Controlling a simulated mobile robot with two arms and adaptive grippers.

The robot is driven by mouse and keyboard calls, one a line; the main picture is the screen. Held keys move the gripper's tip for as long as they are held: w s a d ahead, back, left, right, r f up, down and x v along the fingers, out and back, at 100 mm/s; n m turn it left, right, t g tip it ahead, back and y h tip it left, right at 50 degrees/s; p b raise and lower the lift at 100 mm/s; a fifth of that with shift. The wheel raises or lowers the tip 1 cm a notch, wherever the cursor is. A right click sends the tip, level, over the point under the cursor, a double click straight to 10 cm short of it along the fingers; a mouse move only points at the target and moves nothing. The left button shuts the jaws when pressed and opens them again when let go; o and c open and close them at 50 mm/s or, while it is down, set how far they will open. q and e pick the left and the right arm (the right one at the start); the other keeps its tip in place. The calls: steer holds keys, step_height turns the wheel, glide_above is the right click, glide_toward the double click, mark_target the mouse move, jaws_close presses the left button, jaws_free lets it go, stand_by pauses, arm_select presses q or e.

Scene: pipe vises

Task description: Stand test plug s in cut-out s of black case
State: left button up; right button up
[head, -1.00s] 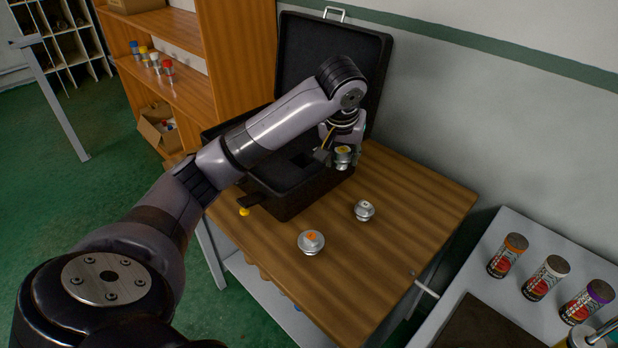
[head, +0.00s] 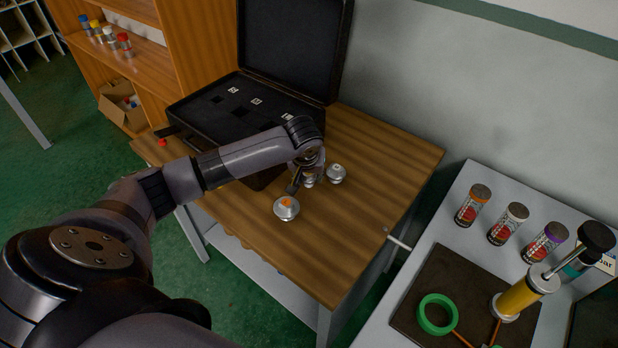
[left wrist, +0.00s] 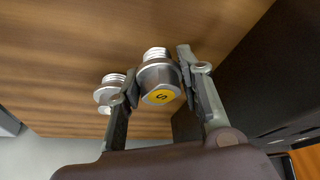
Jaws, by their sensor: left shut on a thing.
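Test plug s (left wrist: 160,82) is a grey metal plug with a yellow top marked S; its threaded end points toward the table in the left wrist view. My left gripper (left wrist: 158,84) is shut on it, one finger on each side. In the head view this gripper (head: 305,184) is low over the table, in front of the case's right end; the plug (head: 309,182) is mostly hidden. The black case (head: 190,108) stands open, lid up. Its dark insert has square cut-outs (head: 240,111) beside white labels too small to read.
The table's right part is clear. A grey bench (head: 440,215) at right holds several cans and a green ring (head: 424,318).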

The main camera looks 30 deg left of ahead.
arm_select(q)
steer(key=shift+f, duration=0.85)
steer(key=shift+f, duration=0.1)
steer(key=o, duration=1.2)
